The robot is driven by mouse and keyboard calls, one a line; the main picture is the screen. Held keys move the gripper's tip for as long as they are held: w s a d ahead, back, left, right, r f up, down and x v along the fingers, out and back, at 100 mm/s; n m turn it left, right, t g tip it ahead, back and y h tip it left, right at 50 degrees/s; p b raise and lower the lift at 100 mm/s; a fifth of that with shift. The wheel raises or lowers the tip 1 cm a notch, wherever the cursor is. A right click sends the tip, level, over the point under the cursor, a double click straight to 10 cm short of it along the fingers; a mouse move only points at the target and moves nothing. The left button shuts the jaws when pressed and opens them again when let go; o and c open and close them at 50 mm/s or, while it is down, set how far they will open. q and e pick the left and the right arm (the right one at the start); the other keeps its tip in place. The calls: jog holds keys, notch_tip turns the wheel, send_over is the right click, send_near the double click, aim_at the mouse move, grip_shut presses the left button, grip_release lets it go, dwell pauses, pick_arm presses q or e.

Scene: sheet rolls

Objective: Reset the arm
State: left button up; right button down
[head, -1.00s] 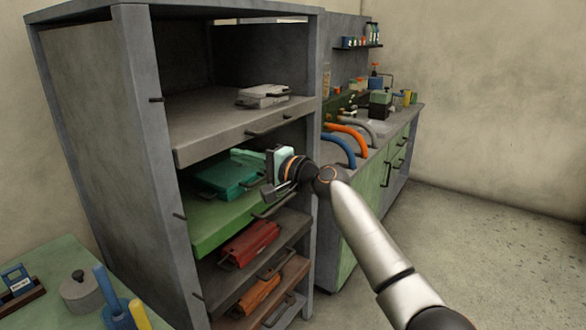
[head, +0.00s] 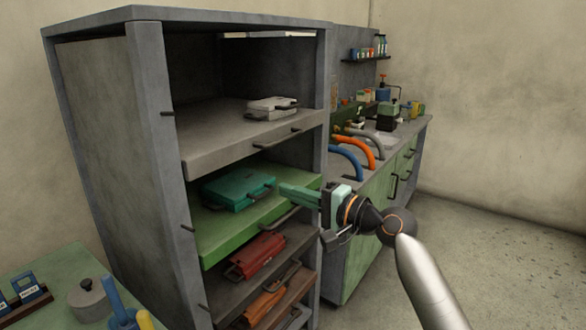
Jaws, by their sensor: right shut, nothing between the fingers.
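My right arm comes in from the lower right. My right gripper (head: 299,194) is shut and empty, its pale green fingers pointing left at the front right of the green shelf (head: 228,231). A teal case (head: 238,189) lies on that shelf, to the left of the fingertips and apart from them. My left gripper is not in view.
The grey cabinet (head: 128,152) also holds a grey case (head: 270,106) on the upper shelf, and a red case (head: 257,255) and an orange case (head: 263,303) below. A workbench with blue, orange and grey hoses (head: 358,146) stands behind right. Floor at right is clear.

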jog(key=s+d+f+n+h+p, duration=0.1)
jog(key=s+d+f+h, duration=0.15)
jog(key=f, duration=0.65)
jog(key=s+d+f+h+p, duration=0.2)
jog(key=s+d+f, duration=0.15)
jog(key=f, duration=0.45)
jog(key=s+d+f+n+h+p, duration=0.1)
jog(key=s+d+f+h, duration=0.2)
jog(key=f, duration=0.6)
jog(key=s+d+f+n+h+p, duration=0.1)
jog(key=s+d+f+n+h, duration=0.1)
jog(key=s, duration=1.1)
jog(key=s+d+f+n+g+h+p, duration=0.1)
jog(key=s+d+f+n, duration=0.4)
jog(key=s, duration=0.8)
notch_tip(320, 180, down, 4)
jog(key=shift+d+f+h+p, duration=0.1)
jog(key=shift+d+h+p, duration=0.6)
jog(key=shift+d, duration=0.5)
jog(key=shift+a, duration=0.15)
